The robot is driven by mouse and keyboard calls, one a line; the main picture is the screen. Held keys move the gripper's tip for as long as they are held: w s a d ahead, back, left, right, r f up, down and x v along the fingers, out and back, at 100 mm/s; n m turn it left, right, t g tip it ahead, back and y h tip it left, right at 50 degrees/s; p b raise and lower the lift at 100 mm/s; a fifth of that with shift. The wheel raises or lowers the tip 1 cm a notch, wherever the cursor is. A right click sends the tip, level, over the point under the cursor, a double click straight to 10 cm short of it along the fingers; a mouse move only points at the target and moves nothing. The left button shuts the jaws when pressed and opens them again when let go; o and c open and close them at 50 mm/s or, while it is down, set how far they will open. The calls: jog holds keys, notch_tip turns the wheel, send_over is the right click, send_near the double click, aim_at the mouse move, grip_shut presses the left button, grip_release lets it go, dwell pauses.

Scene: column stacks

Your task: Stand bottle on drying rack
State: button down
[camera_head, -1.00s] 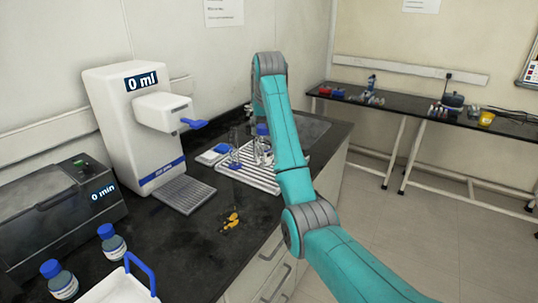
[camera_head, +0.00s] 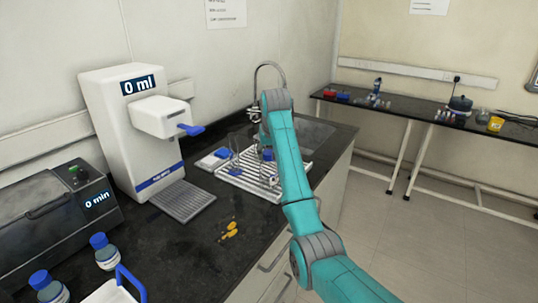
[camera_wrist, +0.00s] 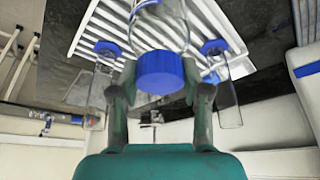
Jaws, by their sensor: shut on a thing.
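The clear glass bottle with a blue cap shows in the wrist view (camera_wrist: 160,72). My gripper (camera_wrist: 160,85) is shut on it near the cap, one teal finger on each side. The bottle's body (camera_wrist: 160,28) extends away from the wrist, in front of the white slatted drying rack (camera_wrist: 85,20). In the head view the rack (camera_head: 232,180) lies on the black counter, and the bottle's blue cap (camera_head: 266,155) shows beside my arm, which hides my gripper. I cannot tell whether the bottle's base touches the rack.
Clear cylinders with blue ends stand on either side of the bottle in the wrist view, left (camera_wrist: 96,92) and right (camera_wrist: 229,105). A white dispenser (camera_head: 135,130) and a sink tap (camera_head: 270,66) are nearby. Two blue-capped bottles (camera_head: 105,252) stand at the front left.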

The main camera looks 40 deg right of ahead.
jog(key=shift+f, duration=0.2)
jog(key=c, duration=0.5)
grip_release()
jog(key=shift+c, duration=0.2)
